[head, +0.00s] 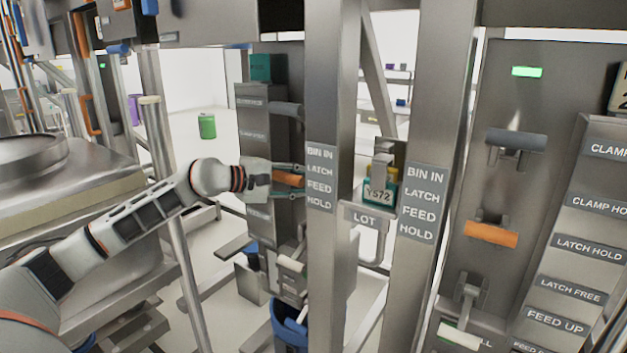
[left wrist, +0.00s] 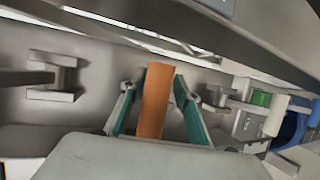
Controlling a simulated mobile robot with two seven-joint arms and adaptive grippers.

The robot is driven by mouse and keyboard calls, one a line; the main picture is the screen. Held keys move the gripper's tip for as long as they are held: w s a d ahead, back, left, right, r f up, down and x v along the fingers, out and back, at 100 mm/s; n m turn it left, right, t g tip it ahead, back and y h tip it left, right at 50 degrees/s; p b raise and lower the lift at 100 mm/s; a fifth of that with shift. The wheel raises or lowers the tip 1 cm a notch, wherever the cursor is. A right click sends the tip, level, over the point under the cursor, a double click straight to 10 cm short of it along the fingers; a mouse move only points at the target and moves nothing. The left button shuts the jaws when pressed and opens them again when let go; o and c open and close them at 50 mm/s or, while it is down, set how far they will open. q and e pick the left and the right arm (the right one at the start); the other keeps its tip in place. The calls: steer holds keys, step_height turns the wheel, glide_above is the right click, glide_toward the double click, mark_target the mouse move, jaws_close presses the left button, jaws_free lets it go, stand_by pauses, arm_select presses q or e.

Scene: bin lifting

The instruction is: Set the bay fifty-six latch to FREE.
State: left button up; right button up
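An orange latch handle (head: 289,180) sticks out from the left bay's panel (head: 253,135). My left gripper (head: 291,180) reaches it from the left, one finger above and one below. In the left wrist view the orange handle (left wrist: 155,100) lies between the two teal fingers (left wrist: 158,85), with narrow gaps beside it, so the gripper looks open around it. The post beside it bears a label (head: 320,178) reading BIN IN, LATCH, FEED, HOLD. No bay number fifty-six is legible. My right gripper is out of view.
The right bay has a grey handle (head: 516,141), an orange handle (head: 491,234), a white-tipped lever (head: 460,335) and a green lamp (head: 526,72). A dark grey handle (head: 286,108) sits above my left gripper.

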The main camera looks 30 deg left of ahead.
arm_select(q)
steer(key=c, duration=0.3)
jaws_close()
steer(key=shift+r, duration=0.2)
steer(key=shift+w, duration=0.1)
